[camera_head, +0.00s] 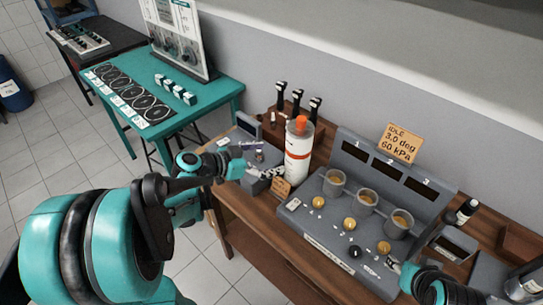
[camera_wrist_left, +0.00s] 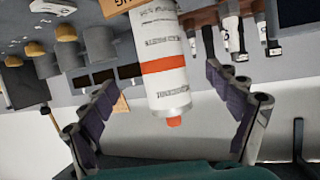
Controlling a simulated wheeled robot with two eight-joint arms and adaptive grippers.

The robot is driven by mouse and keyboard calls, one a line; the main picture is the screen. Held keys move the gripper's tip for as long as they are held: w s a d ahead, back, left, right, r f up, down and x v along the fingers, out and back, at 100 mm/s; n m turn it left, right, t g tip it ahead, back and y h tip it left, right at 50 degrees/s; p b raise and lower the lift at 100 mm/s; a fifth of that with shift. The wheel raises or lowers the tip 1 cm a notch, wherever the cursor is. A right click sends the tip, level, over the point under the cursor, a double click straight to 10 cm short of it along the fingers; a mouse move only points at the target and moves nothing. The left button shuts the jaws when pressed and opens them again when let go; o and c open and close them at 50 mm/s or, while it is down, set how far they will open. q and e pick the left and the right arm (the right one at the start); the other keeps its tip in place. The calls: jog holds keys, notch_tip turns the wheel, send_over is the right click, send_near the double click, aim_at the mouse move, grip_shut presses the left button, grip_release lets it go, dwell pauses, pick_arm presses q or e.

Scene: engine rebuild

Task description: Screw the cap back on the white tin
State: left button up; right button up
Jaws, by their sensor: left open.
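The white tin (camera_head: 298,158) with an orange band stands upright near the back of the wooden bench. An orange cap (camera_head: 301,124) sits on its top; I cannot tell how tight it is. The wrist view, turned upside down, shows the tin (camera_wrist_left: 164,58) and its orange cap (camera_wrist_left: 174,122). My left gripper (camera_head: 262,164) is open and empty, just left of the tin in the head view. In the wrist view its fingers (camera_wrist_left: 166,90) spread on either side of the tin, apart from it. My right gripper (camera_head: 393,264) is at the front of the grey fixture; its jaws are too small to read.
The grey fixture (camera_head: 315,222) with several cups and yellow knobs is right of the tin. A rack of black-handled tools (camera_head: 297,104) stands behind it. A small sign (camera_head: 281,187) is in front of the tin.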

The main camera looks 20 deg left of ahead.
pick_arm(q)
jog(key=s+d+f+n+g+y, duration=0.1)
jog(key=s+d+n+g+y, duration=0.1)
jog(key=s, duration=0.6)
jog(key=s+d+f+n+g+y, duration=0.2)
jog(key=s+d+n+y, duration=0.2)
jog(key=s, duration=0.4)
jog(key=shift+s+n+y, duration=0.35)
jog(key=shift+n+y, duration=0.15)
jog(key=shift+y, duration=0.4)
jog(key=shift+d+f, duration=0.1)
